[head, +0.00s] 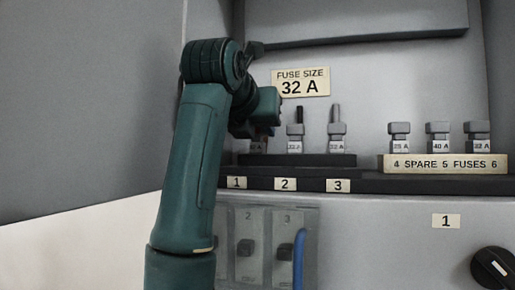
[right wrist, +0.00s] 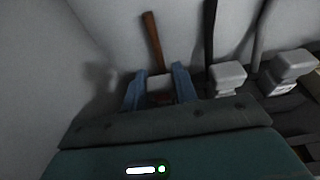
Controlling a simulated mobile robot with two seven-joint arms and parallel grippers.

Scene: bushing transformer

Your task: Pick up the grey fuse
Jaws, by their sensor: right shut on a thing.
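My right gripper (head: 262,128) is at position 1 on the dark fuse rail, at the left end. In the right wrist view its blue fingers (right wrist: 157,88) are shut on the grey head of a fuse (right wrist: 160,83), with a brown rod rising behind it. In the head view my arm mostly hides this fuse; only its label (head: 258,147) shows low down. A grey-headed fuse with a black rod (head: 295,131) stands upright at position 2. Another grey-headed fuse with a grey rod (head: 337,130) stands at position 3. My left gripper is not in view.
Several spare fuses (head: 438,130) stand at the right behind a label plate (head: 445,163). A "FUSE SIZE 32 A" sign (head: 301,82) is on the back wall. Below are switches (head: 249,249), a blue cable (head: 300,255) and a black knob (head: 493,268). A grey wall (head: 85,100) is close on the left.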

